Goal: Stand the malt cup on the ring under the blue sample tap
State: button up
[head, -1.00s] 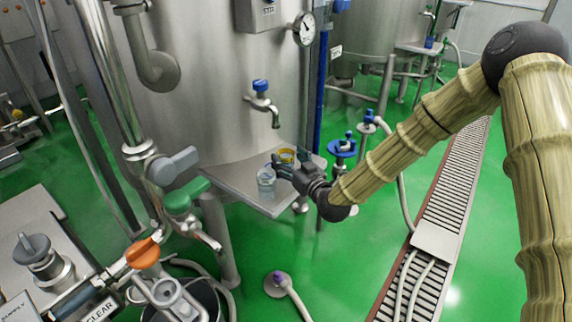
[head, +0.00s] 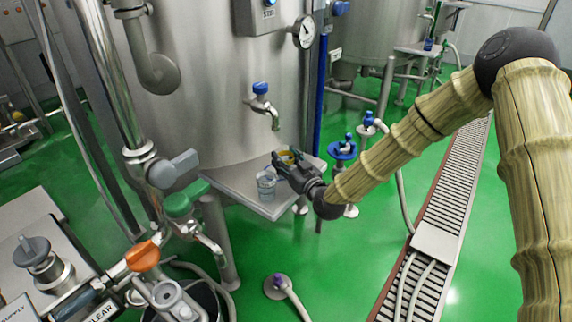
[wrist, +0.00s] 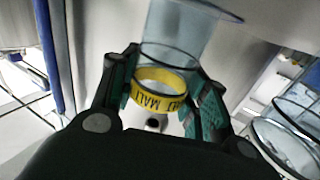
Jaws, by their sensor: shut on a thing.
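The malt cup is clear with a yellow band (wrist: 162,82) lettered MALT. In the wrist view it sits between the pads of my gripper (wrist: 165,98), which is shut on it. In the head view my gripper (head: 282,163) is over the small steel shelf and hides most of the cup; a bit of yellow (head: 292,155) shows. I cannot tell whether the cup touches the shelf. The blue sample tap (head: 262,100) is on the tank wall, above and slightly left of my gripper. I cannot make out the ring under it.
A second clear cup (head: 266,184) stands on the shelf (head: 234,184), just left of my gripper; in the wrist view a clear cup (wrist: 285,148) is close at the right. A dial gauge (head: 304,31) and blue pipe (head: 322,80) are right of the tap.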

jog(key=shift+r, duration=0.1)
notch_tip(320, 180, up, 7)
jog(key=b, duration=0.1)
jog(key=s+d+b, duration=0.1)
jog(key=s+d, duration=1.1)
jog(key=d, duration=0.4)
jog(key=s+d+f+m+t+h+p, duration=0.1)
jog(key=s+f+m+h+p, duration=0.1)
jog(key=f, duration=0.4)
jog(key=s+d+f+m+t+h+p, duration=0.1)
jog(key=s+f+m+h+p, duration=0.2)
jog(key=h, duration=0.4)
jog(key=shift+d+f+m+t+p, duration=0.15)
jog(key=shift+f+m+t+p, duration=0.15)
jog(key=shift+f+m+p, duration=0.7)
jog(key=shift+f+n, duration=0.35)
jog(key=shift+n, duration=0.05)
